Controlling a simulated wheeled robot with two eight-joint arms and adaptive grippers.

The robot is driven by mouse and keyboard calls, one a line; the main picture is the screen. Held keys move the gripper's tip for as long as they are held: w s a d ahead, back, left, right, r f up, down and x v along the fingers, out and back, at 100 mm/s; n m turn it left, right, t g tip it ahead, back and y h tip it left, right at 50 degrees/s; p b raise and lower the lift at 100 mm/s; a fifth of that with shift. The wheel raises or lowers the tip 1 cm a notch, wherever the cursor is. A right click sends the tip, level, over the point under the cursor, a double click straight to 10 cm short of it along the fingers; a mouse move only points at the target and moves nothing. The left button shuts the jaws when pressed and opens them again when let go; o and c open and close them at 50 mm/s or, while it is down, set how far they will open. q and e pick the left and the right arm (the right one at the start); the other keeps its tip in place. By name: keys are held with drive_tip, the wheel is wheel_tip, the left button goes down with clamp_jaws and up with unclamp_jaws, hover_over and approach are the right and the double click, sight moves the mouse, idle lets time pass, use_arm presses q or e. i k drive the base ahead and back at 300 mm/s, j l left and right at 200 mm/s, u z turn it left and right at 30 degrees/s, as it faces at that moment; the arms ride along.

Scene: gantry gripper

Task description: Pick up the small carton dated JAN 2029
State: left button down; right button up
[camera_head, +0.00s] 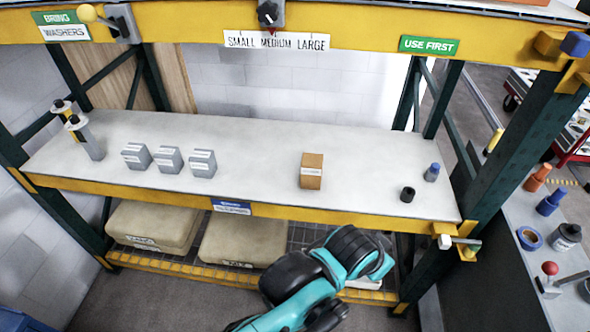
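A small brown carton (311,171) stands upright on the white shelf (250,150), right of its middle, with a white label on its front. Three small grey boxes, the left (137,156), the middle (168,159) and the right (202,163), stand in a row to its left, each with a white label. The print on these labels is too small to read, so I cannot tell which one bears JAN 2029. A teal and black part of one of my arms reaches up from the bottom, in front of the shelf. No gripper fingers show.
Grey and yellow-topped posts (85,137) stand at the shelf's left end. A black cylinder (408,194) and a blue-topped piece (432,172) stand at its right end. Large beige packages (155,225) lie on the lower level. Yellow beams and green uprights frame the shelf.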

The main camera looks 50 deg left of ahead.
sight(312, 163)
drive_tip(key=u, duration=1.65)
drive_tip(key=i+l+z, duration=0.1)
drive_tip(key=i+l, duration=0.45)
drive_tip(key=i, duration=0.05)
